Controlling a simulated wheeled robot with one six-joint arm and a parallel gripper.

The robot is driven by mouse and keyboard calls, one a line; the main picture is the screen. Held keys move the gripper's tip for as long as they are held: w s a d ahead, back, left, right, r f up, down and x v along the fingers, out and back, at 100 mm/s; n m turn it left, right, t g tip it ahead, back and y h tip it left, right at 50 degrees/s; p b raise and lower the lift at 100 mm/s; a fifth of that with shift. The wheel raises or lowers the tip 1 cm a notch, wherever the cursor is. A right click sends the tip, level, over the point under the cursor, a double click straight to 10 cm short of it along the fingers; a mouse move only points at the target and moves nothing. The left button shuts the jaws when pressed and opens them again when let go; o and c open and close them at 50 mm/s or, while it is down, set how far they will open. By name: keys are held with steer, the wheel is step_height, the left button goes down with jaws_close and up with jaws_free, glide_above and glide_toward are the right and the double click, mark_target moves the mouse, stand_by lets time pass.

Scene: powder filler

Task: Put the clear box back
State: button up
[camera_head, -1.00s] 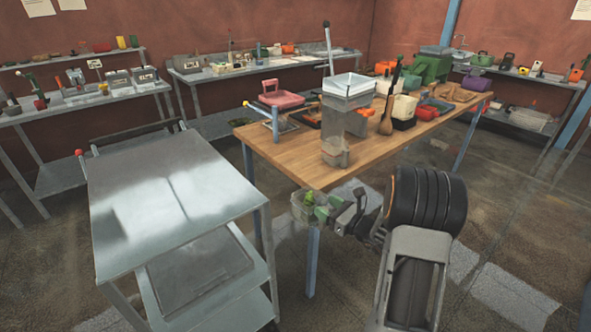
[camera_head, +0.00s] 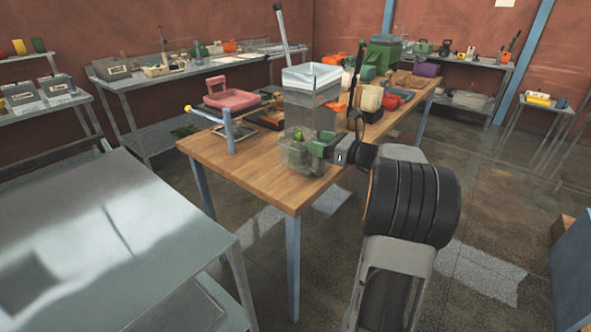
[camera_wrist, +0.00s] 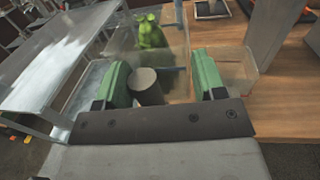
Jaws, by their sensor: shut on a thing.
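The clear box (camera_head: 295,158) is a small see-through container with a bright green thing (camera_wrist: 151,32) and a grey cylinder (camera_wrist: 146,86) showing in or through it. My gripper (camera_head: 318,146) is shut on the box, with its green fingers (camera_wrist: 160,78) at the box's near side in the wrist view. In the head view the box appears over the near end of the wooden table (camera_head: 255,178), just in front of the powder filler (camera_head: 312,88). The filler has a clear hopper on top and a long lever. I cannot tell whether the box touches the table or filler.
A metal cart (camera_head: 90,225) is at front left. The table's near corner is clear.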

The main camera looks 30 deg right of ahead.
mark_target(300, 157)
steer(key=w+a+f, duration=0.1)
steer(key=f, duration=0.1)
steer(key=w+a+f, duration=0.1)
steer(key=w+f, duration=0.1)
steer(key=w+a+f, duration=0.1)
steer(key=a+f, duration=0.1)
steer(key=shift+w+f, duration=0.15)
steer(key=shift+w, duration=0.25)
steer(key=shift+w+a+f+b, duration=0.1)
steer(key=shift+f+b, duration=0.1)
steer(key=shift+f, duration=0.7)
steer(key=shift+w+a+f+b, duration=0.1)
steer(key=shift+f+b, duration=0.05)
steer(key=shift+f, duration=0.7)
steer(key=shift+f, duration=0.15)
steer(key=o, duration=1.1)
steer(key=shift+c, duration=0.2)
steer(key=shift+s, duration=0.1)
